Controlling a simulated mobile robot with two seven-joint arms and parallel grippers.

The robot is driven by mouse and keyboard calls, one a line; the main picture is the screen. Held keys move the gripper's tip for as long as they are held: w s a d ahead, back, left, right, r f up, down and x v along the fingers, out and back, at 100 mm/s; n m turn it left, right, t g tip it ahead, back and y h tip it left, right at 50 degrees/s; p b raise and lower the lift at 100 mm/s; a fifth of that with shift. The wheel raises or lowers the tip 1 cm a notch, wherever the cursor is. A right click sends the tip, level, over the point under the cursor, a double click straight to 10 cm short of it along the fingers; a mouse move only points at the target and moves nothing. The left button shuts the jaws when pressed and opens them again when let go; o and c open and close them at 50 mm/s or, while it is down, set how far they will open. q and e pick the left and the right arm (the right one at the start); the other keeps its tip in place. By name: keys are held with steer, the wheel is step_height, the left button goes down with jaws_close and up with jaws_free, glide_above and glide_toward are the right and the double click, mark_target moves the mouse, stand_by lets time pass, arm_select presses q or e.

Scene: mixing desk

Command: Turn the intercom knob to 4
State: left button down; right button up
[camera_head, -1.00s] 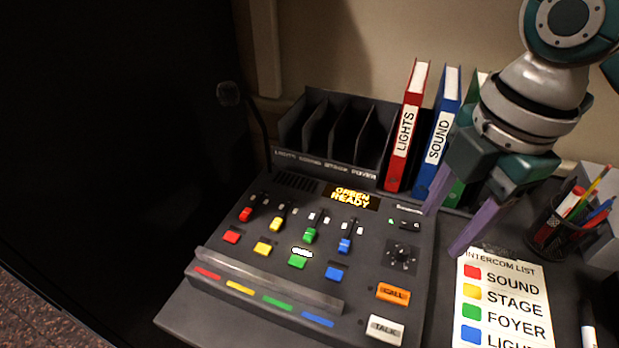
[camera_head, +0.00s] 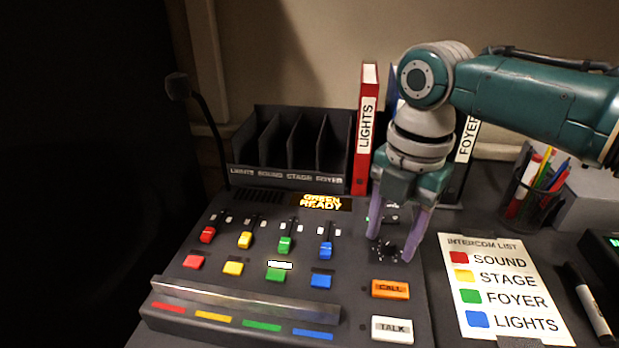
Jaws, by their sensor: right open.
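The intercom knob (camera_head: 386,249) is a small dark dial at the right side of the mixing desk (camera_head: 225,291), above the orange CALL button (camera_head: 390,289). Its pointer and numbers are too small and too covered to read. My right gripper (camera_head: 393,254) points down over the knob, with its two purple fingers apart, one on each side of it. I cannot tell whether the fingers touch the knob. The desk display (camera_head: 320,202) reads GREEN READY. My left gripper is not in view.
A red LIGHTS binder (camera_head: 365,135) and a divided rack (camera_head: 290,145) stand behind the desk. An intercom list (camera_head: 505,290), a marker (camera_head: 592,305) and a pen cup (camera_head: 530,190) lie to the right. A gooseneck microphone (camera_head: 179,87) rises at the left.

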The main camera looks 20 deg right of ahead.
steer(key=shift+f, duration=0.15)
jaws_close()
stand_by(0.4)
